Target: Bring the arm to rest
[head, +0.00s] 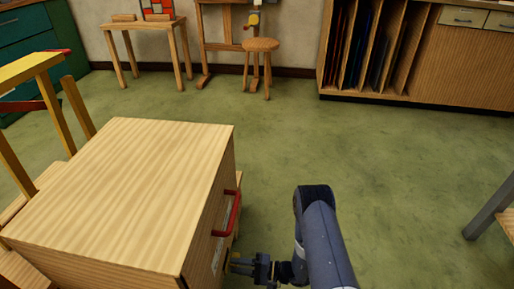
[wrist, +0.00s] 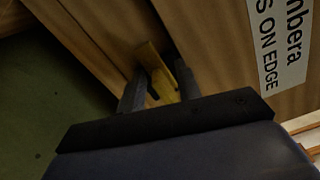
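My gripper (head: 240,265) is low beside the right side of a large wooden crate (head: 130,180), at the end of my arm. In the wrist view my gripper (wrist: 160,88) has its two dark fingers apart, one on each side of a small yellow piece (wrist: 163,85) at the crate's face (wrist: 215,50). The fingers look open, close to the piece; whether they touch it is hard to tell.
A red handle (head: 227,213) stands out from the crate's side above my gripper. A white label (wrist: 278,40) is on the crate. Green floor (head: 400,170) is clear to the right. A stool (head: 261,47), small table (head: 143,25) and cabinet (head: 455,60) stand behind.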

